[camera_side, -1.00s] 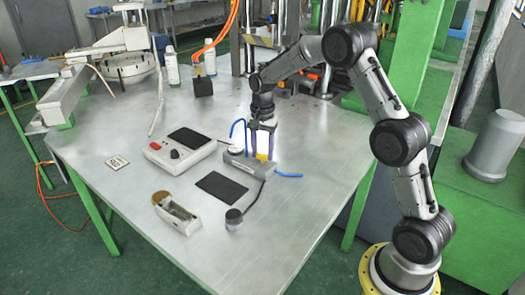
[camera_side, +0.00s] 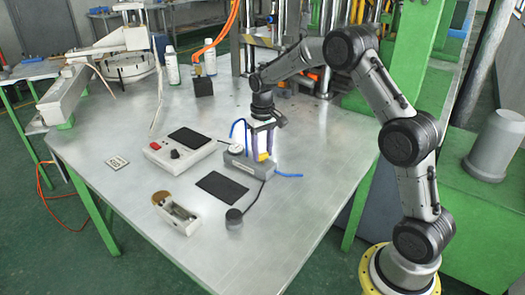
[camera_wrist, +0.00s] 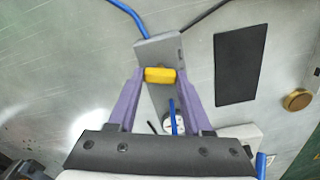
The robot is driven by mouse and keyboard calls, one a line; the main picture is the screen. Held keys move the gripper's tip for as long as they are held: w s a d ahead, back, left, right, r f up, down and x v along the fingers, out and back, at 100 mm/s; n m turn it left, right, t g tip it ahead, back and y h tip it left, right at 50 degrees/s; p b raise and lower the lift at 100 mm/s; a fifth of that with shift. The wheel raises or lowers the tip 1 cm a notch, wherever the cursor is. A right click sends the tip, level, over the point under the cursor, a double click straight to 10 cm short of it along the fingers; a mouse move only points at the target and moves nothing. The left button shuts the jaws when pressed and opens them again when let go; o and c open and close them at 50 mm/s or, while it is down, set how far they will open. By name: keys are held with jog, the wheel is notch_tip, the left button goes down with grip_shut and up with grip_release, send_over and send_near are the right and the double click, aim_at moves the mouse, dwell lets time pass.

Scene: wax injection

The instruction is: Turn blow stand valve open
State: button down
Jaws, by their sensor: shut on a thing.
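The blow stand (camera_side: 236,164) is a grey block on the metal table, with a round white gauge (camera_side: 238,150) and a blue hose at each end. Its yellow valve handle (camera_side: 263,157) sits at the block's right end. My gripper (camera_side: 262,153) points down over it, its purple fingers shut on the handle. In the wrist view, the yellow handle (camera_wrist: 160,75) lies between the fingertips, crosswise to the block's (camera_wrist: 157,48) long side. The gauge (camera_wrist: 174,122) shows between the fingers, partly hidden by the blue hose.
The table right of the stand is mostly clear.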

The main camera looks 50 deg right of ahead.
aim_at(262, 154)
jog(key=shift+r+n, duration=0.1)
jog(key=shift+n, duration=1.8)
jog(key=shift+c, duration=1.6)
grip_release()
notch_tip(262, 154, up, 14)
jog(key=shift+a, duration=0.1)
